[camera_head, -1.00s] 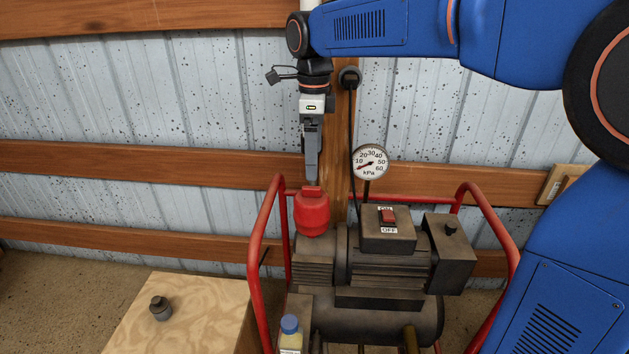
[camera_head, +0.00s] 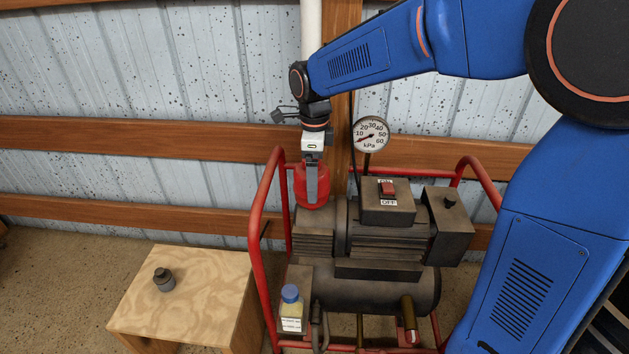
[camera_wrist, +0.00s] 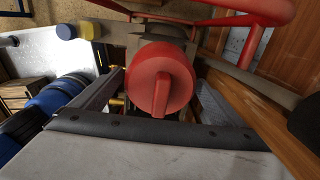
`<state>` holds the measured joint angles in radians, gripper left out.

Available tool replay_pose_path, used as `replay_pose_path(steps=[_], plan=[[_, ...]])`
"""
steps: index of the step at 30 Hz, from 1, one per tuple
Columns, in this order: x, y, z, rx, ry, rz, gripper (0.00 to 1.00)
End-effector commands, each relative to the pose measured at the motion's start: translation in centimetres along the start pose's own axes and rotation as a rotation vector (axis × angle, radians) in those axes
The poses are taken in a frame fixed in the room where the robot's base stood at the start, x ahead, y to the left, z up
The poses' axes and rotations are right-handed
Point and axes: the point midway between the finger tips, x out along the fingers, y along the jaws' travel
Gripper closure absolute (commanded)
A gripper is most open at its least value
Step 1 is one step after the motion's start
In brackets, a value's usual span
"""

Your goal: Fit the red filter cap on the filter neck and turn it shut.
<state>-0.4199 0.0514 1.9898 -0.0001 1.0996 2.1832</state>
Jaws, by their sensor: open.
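The red filter cap (camera_head: 302,202) stands upright at the left end of the dark pump, which hides the filter neck beneath it. In the wrist view the cap (camera_wrist: 147,64) is seen from above, with a raised grip ridge across its round top. My gripper (camera_head: 312,192) points down at the cap and overlaps its front in the head view. In the wrist view its open fingers lie to the left and right of the cap. I cannot tell whether either finger touches it.
A red tube frame (camera_head: 262,215) surrounds the pump (camera_head: 385,240). A pressure gauge (camera_head: 370,134) and a red switch (camera_head: 388,187) are right of the cap. A wooden box (camera_head: 205,285) with a dark fitting (camera_head: 164,281) stands left. A bottle (camera_head: 291,310) is in front.

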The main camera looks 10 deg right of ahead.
Motion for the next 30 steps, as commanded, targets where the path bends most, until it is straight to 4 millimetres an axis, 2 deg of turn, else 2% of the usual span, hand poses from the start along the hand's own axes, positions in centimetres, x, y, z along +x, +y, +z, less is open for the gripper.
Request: replay_pose_path(steps=[6, 15, 16, 17, 21, 23, 24, 28, 30], plan=[[1.5, 0.0, 0.0, 0.000, 0.001, 0.001, 0.06], [1.6, 0.0, 0.0, 0.000, 0.000, 0.000, 0.06], [1.6, 0.0, 0.0, 0.000, 0.000, 0.000, 0.09], [1.6, 0.0, 0.0, 0.000, 0.000, 0.000, 0.16], [1.6, 0.0, 0.0, 0.000, 0.000, 0.000, 0.49], [1.6, 0.0, 0.0, 0.000, 0.000, 0.000, 0.50], [1.6, 0.0, 0.0, 0.000, 0.000, 0.000, 0.37], [1.6, 0.0, 0.0, 0.000, 0.000, 0.000, 0.68], [1.6, 0.0, 0.0, 0.009, 0.000, 0.000, 0.68]])
